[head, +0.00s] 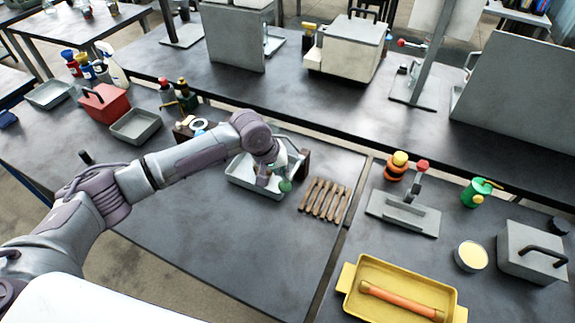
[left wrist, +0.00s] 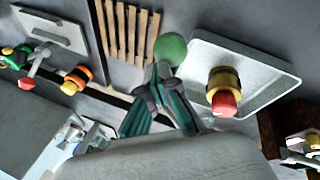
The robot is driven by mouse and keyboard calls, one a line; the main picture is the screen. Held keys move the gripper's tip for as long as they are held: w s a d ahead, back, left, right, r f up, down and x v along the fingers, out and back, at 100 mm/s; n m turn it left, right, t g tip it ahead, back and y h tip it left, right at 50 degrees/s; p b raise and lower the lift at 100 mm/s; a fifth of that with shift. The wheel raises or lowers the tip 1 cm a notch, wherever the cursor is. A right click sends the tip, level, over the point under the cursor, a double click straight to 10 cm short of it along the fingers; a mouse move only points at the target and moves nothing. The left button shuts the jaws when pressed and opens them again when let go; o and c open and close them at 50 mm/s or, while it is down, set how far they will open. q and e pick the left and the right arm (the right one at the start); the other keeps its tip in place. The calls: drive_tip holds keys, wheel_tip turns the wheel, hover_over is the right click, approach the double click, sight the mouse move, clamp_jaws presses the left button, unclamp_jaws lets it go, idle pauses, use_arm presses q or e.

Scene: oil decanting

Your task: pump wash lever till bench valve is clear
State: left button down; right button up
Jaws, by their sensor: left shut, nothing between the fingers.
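My left gripper (head: 275,181) is over a grey tray (head: 240,181) at the middle of the bench. In the left wrist view its fingers (left wrist: 161,75) are together with nothing between them. A round green knob (head: 285,186) is right by the fingertips, and in the left wrist view (left wrist: 171,48) it lies just beyond them. Whether they touch, and whether it tops the wash lever, I cannot tell. A yellow-and-dark fitting with a red cap (left wrist: 222,92), perhaps the bench valve, shows over the tray; my arm hides it in the head view. My right gripper is out of view.
Several wooden strips (head: 324,200) lie right of the tray. A red-knobbed lever on a grey plate (head: 403,212) stands further right, near a yellow tray (head: 350,300) holding an orange tube (head: 400,301). A red caddy (head: 104,103) is at left.

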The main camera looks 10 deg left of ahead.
use_arm(q)
drive_tip(key=shift+w+d+r+p, duration=0.1)
drive_tip(key=shift+w+r+p, duration=0.3)
drive_tip(key=shift+r+p, duration=0.35)
drive_tip(key=shift+w+d+r+p, duration=0.1)
drive_tip(key=shift+w+r+p, duration=0.3)
drive_tip(key=shift+r+p, duration=0.35)
drive_tip(key=shift+w+r+p, duration=0.4)
drive_tip(key=shift+r+p, duration=0.15)
drive_tip(key=shift+r, duration=0.35)
drive_tip(key=shift+r, duration=0.1)
drive_tip(key=r, duration=0.1)
drive_tip(key=w+r, duration=0.1)
drive_tip(key=r, duration=0.1)
drive_tip(key=w+r+p, duration=0.1)
drive_tip(key=shift+w+d+r, duration=0.1)
drive_tip(key=shift+d+r, duration=0.05)
drive_tip(key=shift+d, duration=0.05)
